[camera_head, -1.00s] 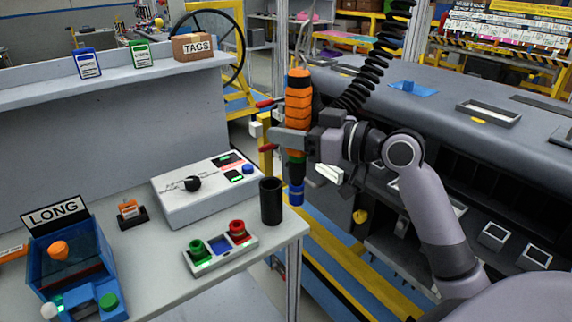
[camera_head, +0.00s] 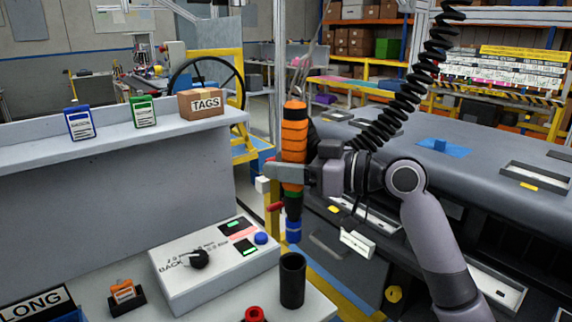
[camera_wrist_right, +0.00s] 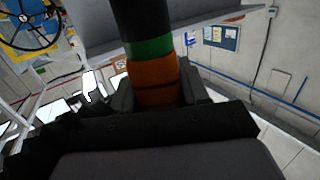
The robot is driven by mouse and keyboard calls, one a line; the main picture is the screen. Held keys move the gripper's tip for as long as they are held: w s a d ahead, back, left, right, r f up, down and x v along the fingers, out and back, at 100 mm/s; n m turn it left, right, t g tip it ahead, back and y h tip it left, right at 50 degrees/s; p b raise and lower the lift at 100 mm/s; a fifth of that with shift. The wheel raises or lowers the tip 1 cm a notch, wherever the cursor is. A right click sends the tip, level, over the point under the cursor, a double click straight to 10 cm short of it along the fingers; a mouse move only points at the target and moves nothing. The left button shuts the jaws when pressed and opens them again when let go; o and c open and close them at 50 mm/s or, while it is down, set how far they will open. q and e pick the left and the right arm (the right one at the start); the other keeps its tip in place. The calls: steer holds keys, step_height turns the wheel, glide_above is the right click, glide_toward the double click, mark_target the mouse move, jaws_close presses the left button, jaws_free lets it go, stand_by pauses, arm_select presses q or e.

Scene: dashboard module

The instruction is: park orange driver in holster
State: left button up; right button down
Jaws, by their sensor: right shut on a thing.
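The orange driver (camera_head: 294,139) hangs upright in my right gripper (camera_head: 288,174), with its blue tip (camera_head: 293,230) pointing down. My right gripper is shut around its orange body; the right wrist view shows the orange body (camera_wrist_right: 155,82) between the fingers, with a green band and a black part beyond. The black cylindrical holster (camera_head: 292,281) stands upright at the right edge of the workbench. The blue tip is above the holster's open mouth and apart from it. The inside of the holster is hidden. My left gripper is not in view.
A white control box (camera_head: 213,263) with a black knob stands left of the holster. A red button (camera_head: 254,314) is at the bottom edge. A coiled black hose (camera_head: 403,89) rises behind the driver. The grey dashboard (camera_head: 450,165) lies to the right.

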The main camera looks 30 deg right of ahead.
mark_target(300, 221)
steer(key=shift+f, duration=0.25)
steer(key=shift+f+b, duration=1.7)
steer(key=shift+f, duration=0.3)
step_height(300, 221, down, 7)
steer(key=b, duration=0.5)
steer(key=shift+r+b, duration=0.15)
steer(key=shift+b, duration=0.25)
steer(key=shift+f+b, duration=0.5)
steer(key=shift+f, duration=0.05)
steer(key=shift+f+b, duration=0.75)
steer(key=shift+f, duration=0.1)
steer(key=shift+f+b, duration=0.45)
steer(key=shift+f, duration=0.1)
steer(key=shift+f+b, duration=0.45)
steer(key=shift+f, duration=0.15)
